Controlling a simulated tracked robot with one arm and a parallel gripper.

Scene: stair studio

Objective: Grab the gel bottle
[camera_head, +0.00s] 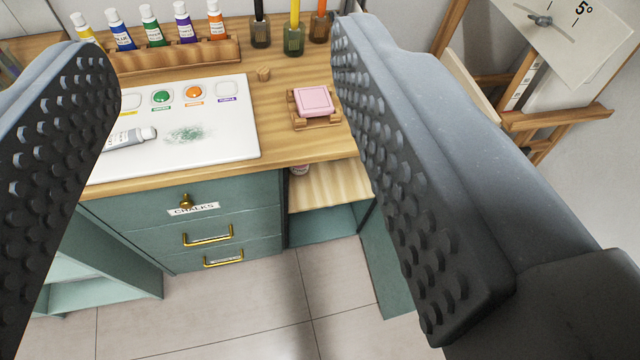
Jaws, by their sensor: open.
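No thing in view is clearly readable as the gel bottle. A grey-white tube (130,138) lies on its side on the white palette (215,135); its label is too small to read. A small pale object with some pink (299,169) shows just under the tabletop on the open shelf, mostly hidden by the table edge. My gripper (215,190) is open and empty, its two studded black fingers wide apart in the foreground, above and in front of the desk. The right finger hides part of the area right of the desk.
The wooden desk (268,105) bears a rack (170,58) of several paint tubes, pen holders (293,40) and a pink block (313,100) on a wooden stand. Teal drawers (190,225) with brass handles sit below. An easel (555,118) stands right. Floor (240,310) in front is clear.

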